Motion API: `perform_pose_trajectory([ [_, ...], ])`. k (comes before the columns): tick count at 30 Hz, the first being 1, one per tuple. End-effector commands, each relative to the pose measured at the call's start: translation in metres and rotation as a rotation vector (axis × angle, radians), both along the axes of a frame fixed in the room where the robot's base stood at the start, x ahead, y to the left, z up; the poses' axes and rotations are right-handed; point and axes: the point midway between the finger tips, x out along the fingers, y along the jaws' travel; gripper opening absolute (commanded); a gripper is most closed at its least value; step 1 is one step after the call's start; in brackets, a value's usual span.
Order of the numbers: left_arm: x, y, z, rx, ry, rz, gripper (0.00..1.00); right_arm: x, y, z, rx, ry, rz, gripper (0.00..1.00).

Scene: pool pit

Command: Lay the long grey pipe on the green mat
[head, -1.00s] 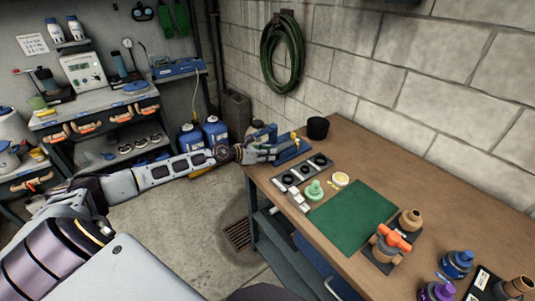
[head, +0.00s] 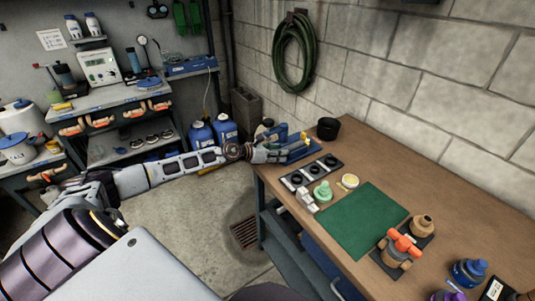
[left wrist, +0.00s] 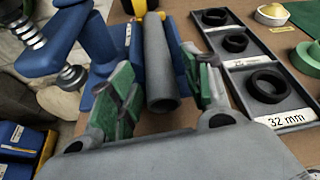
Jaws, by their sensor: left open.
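The long grey pipe (left wrist: 157,65) shows in the left wrist view, lying between the two green-padded fingers of my left gripper (left wrist: 162,88). The fingers are open, one on each side of it, with gaps visible. The pipe's near end is an open round mouth. It appears to rest in a blue holder with yellow parts; in the head view this holder (head: 302,150) is at the bench's far left corner, with my left gripper (head: 282,150) over it, largely hiding the pipe. The green mat (head: 362,220) lies flat and bare mid-bench. My right gripper is not in view.
A tray with black rings (head: 312,172) lies between the holder and the mat, close beside my left gripper. A pale green fitting (head: 323,192) and a cream cap (head: 349,182) sit near the mat. A black cup (head: 328,128) stands behind. An orange-handled valve (head: 398,248) stands at the mat's right.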

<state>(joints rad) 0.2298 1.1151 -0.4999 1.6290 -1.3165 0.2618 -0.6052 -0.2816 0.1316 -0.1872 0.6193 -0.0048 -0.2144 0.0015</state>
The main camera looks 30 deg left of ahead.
Motion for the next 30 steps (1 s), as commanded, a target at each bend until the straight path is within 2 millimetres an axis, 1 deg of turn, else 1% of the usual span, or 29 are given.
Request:
perform_pose_trajectory([
  [4, 0.0, 0.0, -0.001, 0.0, 0.0, 0.0, 0.49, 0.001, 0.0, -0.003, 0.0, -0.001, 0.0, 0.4],
  [17, -0.02, 0.01, 0.008, 0.002, 0.001, -0.001, 0.49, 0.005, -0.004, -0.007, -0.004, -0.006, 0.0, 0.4],
  [30, -0.037, 0.018, 0.013, 0.0, 0.0, 0.001, 0.49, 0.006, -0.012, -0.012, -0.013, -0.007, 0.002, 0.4],
])
